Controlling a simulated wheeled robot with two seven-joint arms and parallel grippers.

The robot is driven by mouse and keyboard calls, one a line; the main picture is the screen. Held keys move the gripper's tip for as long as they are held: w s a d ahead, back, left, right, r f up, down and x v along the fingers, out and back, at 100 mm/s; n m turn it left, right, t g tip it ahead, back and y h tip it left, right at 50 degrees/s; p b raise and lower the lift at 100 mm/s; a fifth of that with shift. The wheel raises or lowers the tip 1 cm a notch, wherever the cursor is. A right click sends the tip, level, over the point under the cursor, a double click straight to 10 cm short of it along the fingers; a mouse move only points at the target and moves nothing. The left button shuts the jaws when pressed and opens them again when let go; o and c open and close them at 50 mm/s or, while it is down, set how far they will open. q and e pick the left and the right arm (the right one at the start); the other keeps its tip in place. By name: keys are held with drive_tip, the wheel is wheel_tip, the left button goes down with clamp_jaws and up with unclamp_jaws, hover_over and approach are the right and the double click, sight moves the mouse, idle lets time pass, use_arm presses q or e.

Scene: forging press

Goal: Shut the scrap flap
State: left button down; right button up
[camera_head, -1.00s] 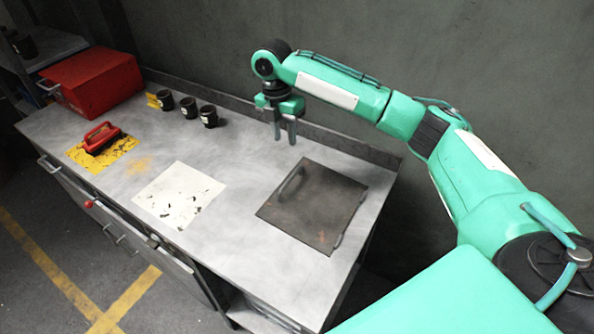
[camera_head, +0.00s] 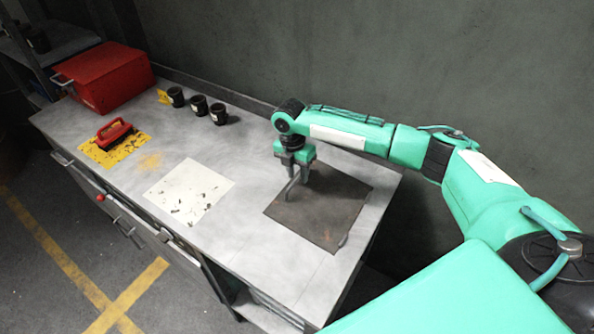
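The dark, square metal flap (camera_head: 325,217) lies flat, as far as I can tell, in the right part of the grey bench top. Its bar handle is on the left half and is now mostly hidden behind my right gripper. My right gripper (camera_head: 292,190) points down over that handle, with its fingers at or very near it. I cannot tell whether the fingers are open or closed on the handle. My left gripper is not in view.
The grey bench (camera_head: 262,240) holds a white spotted sheet (camera_head: 188,192), a red-handled tool (camera_head: 114,131) on a yellow mat (camera_head: 133,151), several dark cups (camera_head: 198,105) and a red box (camera_head: 107,78). The wall (camera_head: 400,60) stands behind.

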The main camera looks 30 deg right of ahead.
clamp_jaws()
drive_tip(key=shift+w+a+f, duration=0.1)
drive_tip(key=shift+a+f, duration=0.05)
drive_tip(key=shift+f, duration=0.35)
drive_tip(key=shift+w+a+f, duration=0.1)
drive_tip(key=shift+f, duration=0.35)
drive_tip(key=shift+s, duration=0.1)
drive_tip(key=shift+c, duration=0.4)
unclamp_jaws()
drive_tip(key=shift+o, duration=0.4)
drive_tip(key=shift+w+f, duration=0.15)
drive_tip(key=shift+w, duration=0.15)
drive_tip(key=shift+r, duration=0.5)
wheel_tip(320, 180, up, 13)
drive_tip(key=w+b, duration=0.1)
drive_tip(key=b, duration=0.2)
drive_tip(key=shift+w+a, duration=0.15)
drive_tip(key=shift+a, duration=0.25)
drive_tip(key=shift+f, duration=0.2)
